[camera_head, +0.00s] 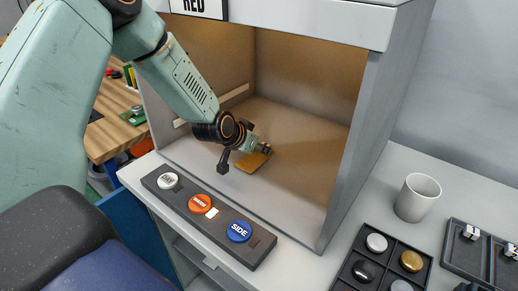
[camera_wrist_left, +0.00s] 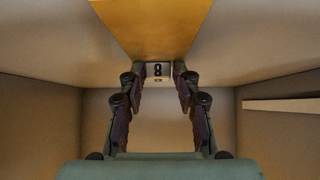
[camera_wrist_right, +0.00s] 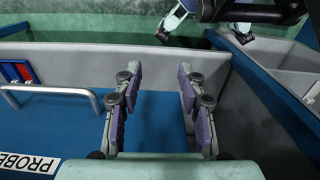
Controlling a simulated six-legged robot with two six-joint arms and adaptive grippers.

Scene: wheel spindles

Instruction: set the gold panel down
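In the left wrist view, the gold panel (camera_wrist_left: 152,25) fills the top middle. A small dark piece with a white figure-8 mark (camera_wrist_left: 158,70) shows at its narrow end, between the fingertips in the picture. My right gripper (camera_wrist_right: 158,78) is open and empty in the right wrist view, over a blue surface.
A strip with white, orange (camera_head: 201,203) and blue (camera_head: 239,231) buttons lies before the cabinet (camera_head: 340,160). A white mug (camera_head: 417,197) and a black tray (camera_head: 424,262) with round pieces stand right. A metal handle (camera_wrist_right: 50,90) and grey wall are near my right gripper.

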